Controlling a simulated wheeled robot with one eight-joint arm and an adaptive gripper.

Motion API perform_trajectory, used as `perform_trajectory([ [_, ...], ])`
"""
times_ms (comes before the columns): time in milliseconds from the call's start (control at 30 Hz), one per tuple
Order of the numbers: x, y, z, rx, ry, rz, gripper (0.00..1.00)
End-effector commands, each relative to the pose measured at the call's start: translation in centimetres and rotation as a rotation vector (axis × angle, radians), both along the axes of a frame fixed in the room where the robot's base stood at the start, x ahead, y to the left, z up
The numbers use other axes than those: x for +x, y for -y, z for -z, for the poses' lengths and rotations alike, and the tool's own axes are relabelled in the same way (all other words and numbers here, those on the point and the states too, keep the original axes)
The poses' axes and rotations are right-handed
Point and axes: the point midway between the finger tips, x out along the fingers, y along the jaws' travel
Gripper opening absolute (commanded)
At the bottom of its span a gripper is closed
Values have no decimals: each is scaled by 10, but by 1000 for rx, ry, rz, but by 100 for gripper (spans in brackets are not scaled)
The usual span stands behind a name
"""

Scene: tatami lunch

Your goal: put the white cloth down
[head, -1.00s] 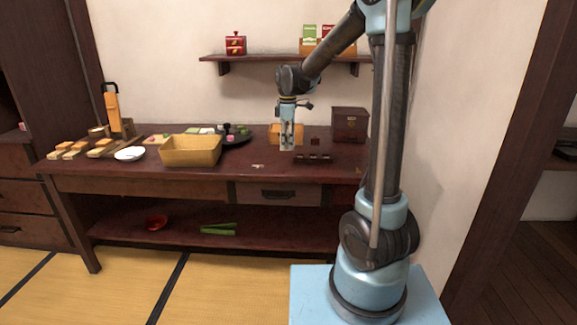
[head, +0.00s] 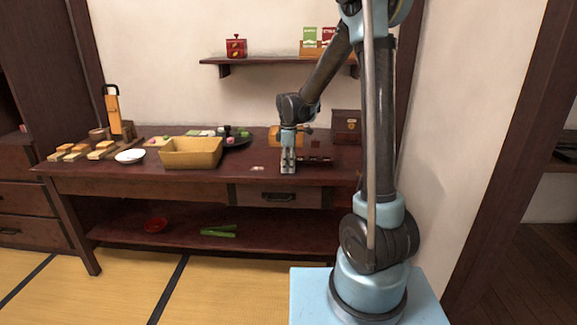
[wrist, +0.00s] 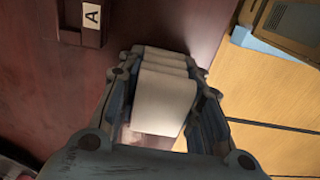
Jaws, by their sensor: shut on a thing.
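The white cloth (wrist: 163,103) is a folded, off-white piece between the two fingers of my gripper (wrist: 168,62) in the wrist view. My gripper is shut on it. In the head view my gripper (head: 288,170) points down low at the front part of the dark red table (head: 215,178), above the drawer. The cloth cannot be made out clearly there. Whether the cloth touches the tabletop is hard to tell.
A dark wooden block with an "A" label (wrist: 91,17) lies close beside my gripper. A dark box (head: 346,126) is at the back right. The table's front edge is close.

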Motion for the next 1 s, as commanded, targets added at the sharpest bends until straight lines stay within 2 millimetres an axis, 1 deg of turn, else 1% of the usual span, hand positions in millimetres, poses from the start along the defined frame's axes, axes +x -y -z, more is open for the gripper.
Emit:
perform_trajectory([
  [133,0,0,2,0,0,0,0],
  [167,0,0,1,0,0,0,40],
  [200,0,0,1,0,0,0,49],
  [233,0,0,1,0,0,0,53],
  [533,0,0,1,0,0,0,53],
  [667,0,0,-3,0,0,0,53],
  [767,0,0,-13,0,0,-1,53],
  [867,0,0,-27,0,0,-1,53],
  [1000,0,-1,-51,0,0,-2,53],
])
